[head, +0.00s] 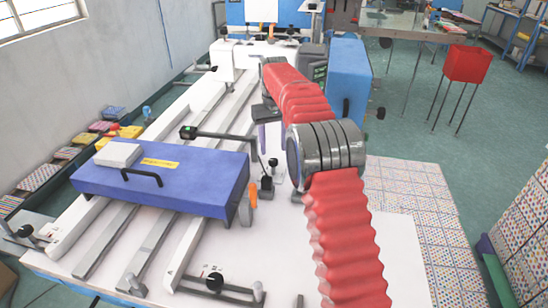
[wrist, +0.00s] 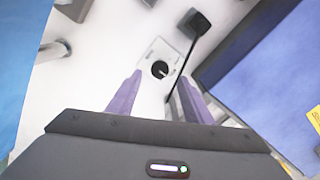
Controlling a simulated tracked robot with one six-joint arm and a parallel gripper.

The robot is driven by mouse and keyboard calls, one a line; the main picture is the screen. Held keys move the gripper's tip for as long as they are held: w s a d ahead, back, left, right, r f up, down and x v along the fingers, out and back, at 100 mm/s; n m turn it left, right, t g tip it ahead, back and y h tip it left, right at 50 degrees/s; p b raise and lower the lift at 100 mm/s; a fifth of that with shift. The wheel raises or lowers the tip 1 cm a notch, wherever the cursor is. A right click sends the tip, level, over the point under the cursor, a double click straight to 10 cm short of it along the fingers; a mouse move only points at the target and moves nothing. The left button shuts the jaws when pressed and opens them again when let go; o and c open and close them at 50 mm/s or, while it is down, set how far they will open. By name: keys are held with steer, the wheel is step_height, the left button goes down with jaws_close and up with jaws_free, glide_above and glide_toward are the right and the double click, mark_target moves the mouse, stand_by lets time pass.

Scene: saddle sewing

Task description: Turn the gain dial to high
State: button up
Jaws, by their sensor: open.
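The gain dial appears to be a round black knob (wrist: 160,69) with a light mark, on a small pale plate (wrist: 150,52) in the wrist view. The mark points toward the lower right; the plate's lettering is too small to read. My gripper (wrist: 160,90) is open, with its two purple fingers on either side of the knob in the picture and nothing between them. It appears above the knob and apart from it. In the head view my gripper (head: 262,137) hangs over the white table, and a small black knob (head: 273,162) shows just below it.
A black block (wrist: 195,22) with a thin dark rod stands close to the right finger. A blue-purple case (head: 165,180) lies left of my gripper, and a blue box (head: 347,82) stands beyond to the right. Another black knob (head: 214,281) is at the near edge.

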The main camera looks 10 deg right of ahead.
mark_target(273, 160)
steer(key=shift+f, duration=2.75)
